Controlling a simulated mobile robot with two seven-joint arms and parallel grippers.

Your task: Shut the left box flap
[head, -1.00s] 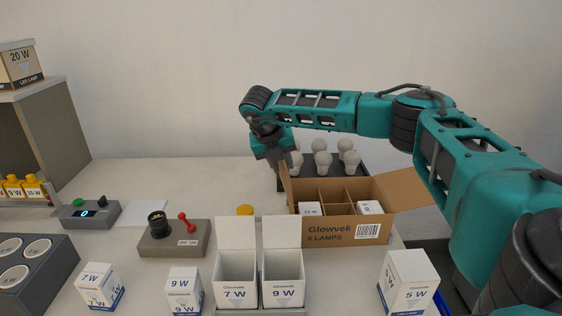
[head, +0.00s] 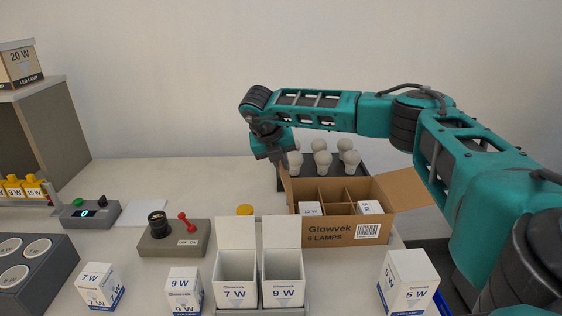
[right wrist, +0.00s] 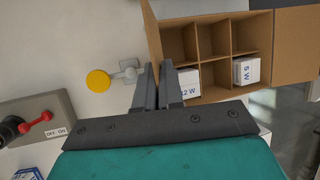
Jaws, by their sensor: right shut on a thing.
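The brown Glowvek carton (head: 325,232) stands open at the right of the table. Its left flap (head: 287,188) stands up, leaning outward; it also shows in the right wrist view (right wrist: 152,35). Its right flap (head: 405,190) is spread outward. Inside are dividers and two small white lamp boxes (head: 370,207). My right gripper (head: 277,158) is at the top of the left flap, fingers pointing down. In the right wrist view its narrow fingers (right wrist: 159,75) are close together, with the flap's edge at their tips. The exact contact is partly hidden. My left gripper is out of view.
A dark tray of white bulbs (head: 322,160) stands behind the carton. Two open white boxes (head: 260,283) stand in front, and a 5 W box (head: 407,283) at the right front. A yellow disc (head: 245,210) and a switch unit (head: 173,240) lie to the left.

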